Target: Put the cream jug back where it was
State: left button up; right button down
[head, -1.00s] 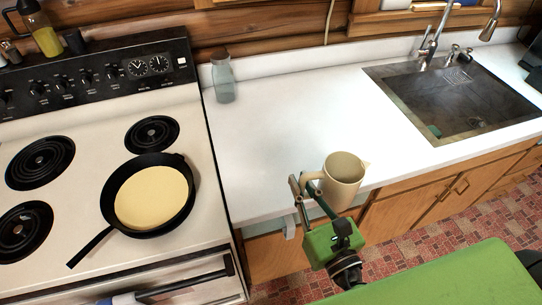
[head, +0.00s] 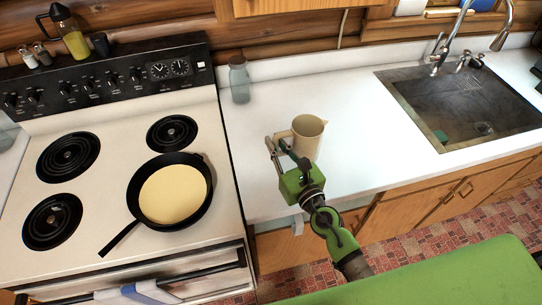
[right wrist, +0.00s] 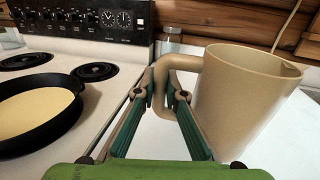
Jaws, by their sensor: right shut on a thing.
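The cream jug (head: 309,138) is a beige jug, upright, over the front part of the white counter. My right gripper (head: 281,146) is shut on its handle from the left side. In the right wrist view the green fingers (right wrist: 163,92) are on either side of the handle, and the jug (right wrist: 236,100) fills the right side. I cannot tell whether the jug's base touches the counter. My left gripper is not in view.
A black pan (head: 206,205) with a yellow pancake sits on the stove to the left. A glass jar (head: 239,82) stands at the counter's back left. The sink (head: 460,137) is at the right. The counter (head: 350,105) between jar and sink is clear.

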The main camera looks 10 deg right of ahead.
jog(key=w+f+b, duration=0.1)
jog(key=f+b, duration=0.1)
jog(key=w+f+b, duration=0.1)
jog(key=f+b, duration=0.1)
jog(key=f, duration=0.1)
jog(key=w+f+b, duration=0.2)
jog(key=f, duration=0.1)
jog(key=shift+a+b, duration=0.3)
jog(key=shift+a, duration=0.05)
pick_arm(q)
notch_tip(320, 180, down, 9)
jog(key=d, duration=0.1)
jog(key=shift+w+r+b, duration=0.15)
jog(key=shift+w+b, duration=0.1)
jog(key=shift+b, duration=0.15)
pick_arm(e)
jog(key=shift+f, duration=0.2)
jog(key=shift+f, duration=0.15)
jog(key=c, duration=2.1)
grip_release()
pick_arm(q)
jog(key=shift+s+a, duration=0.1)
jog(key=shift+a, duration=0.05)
